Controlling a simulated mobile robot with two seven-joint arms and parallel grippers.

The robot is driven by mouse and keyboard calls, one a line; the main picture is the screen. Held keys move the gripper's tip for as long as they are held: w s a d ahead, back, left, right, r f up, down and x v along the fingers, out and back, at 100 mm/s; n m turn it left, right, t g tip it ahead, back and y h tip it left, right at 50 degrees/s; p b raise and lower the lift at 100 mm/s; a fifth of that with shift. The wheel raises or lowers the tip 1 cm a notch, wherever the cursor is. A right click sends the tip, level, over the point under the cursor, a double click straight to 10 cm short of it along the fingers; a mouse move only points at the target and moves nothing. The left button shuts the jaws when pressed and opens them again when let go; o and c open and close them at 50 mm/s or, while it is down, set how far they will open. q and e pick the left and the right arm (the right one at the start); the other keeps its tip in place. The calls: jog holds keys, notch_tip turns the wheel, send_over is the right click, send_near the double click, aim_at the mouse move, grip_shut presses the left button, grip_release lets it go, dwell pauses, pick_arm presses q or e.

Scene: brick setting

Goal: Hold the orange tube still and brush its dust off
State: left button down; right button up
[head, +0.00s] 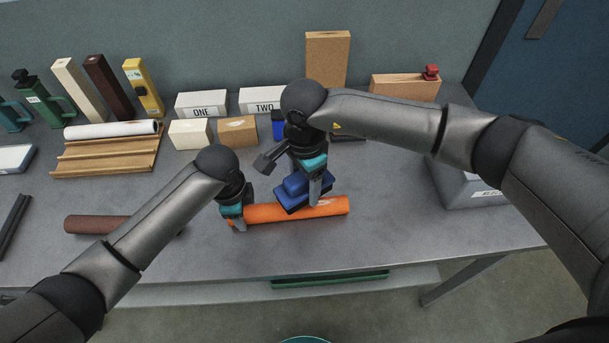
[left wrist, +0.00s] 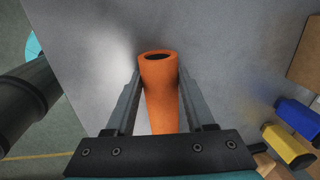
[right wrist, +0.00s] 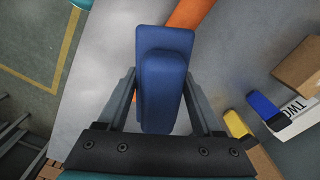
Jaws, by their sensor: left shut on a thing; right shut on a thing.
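The orange tube (head: 297,210) lies on the grey table near its front edge, with a pale patch near its right end. My left gripper (head: 237,218) is shut on the tube near its left end; the left wrist view shows the tube (left wrist: 160,95) between the fingers, its hollow end facing up in the picture. My right gripper (head: 315,187) is shut on a blue brush (head: 292,199), which also shows in the right wrist view (right wrist: 163,85). The brush is at the tube's middle; its underside is hidden, so I cannot tell whether it touches.
A brown tube (head: 95,224) lies at left. A wooden rack (head: 105,158) holds a white tube (head: 110,129). Blocks, including white ones marked ONE (head: 201,105) and TWO (head: 262,99), line the back. A grey box (head: 465,186) stands at right. Table front right is clear.

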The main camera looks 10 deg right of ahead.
aim_at(340, 200)
jog(key=shift+f, duration=1.6)
jog(key=shift+d+f, duration=0.5)
jog(key=shift+d, duration=3.45)
jog(key=shift+a, duration=3.9)
jog(key=shift+a+r, duration=0.15)
jog(key=shift+r, duration=3.9)
pick_arm(q)
jog(key=shift+c, duration=0.9)
grip_release()
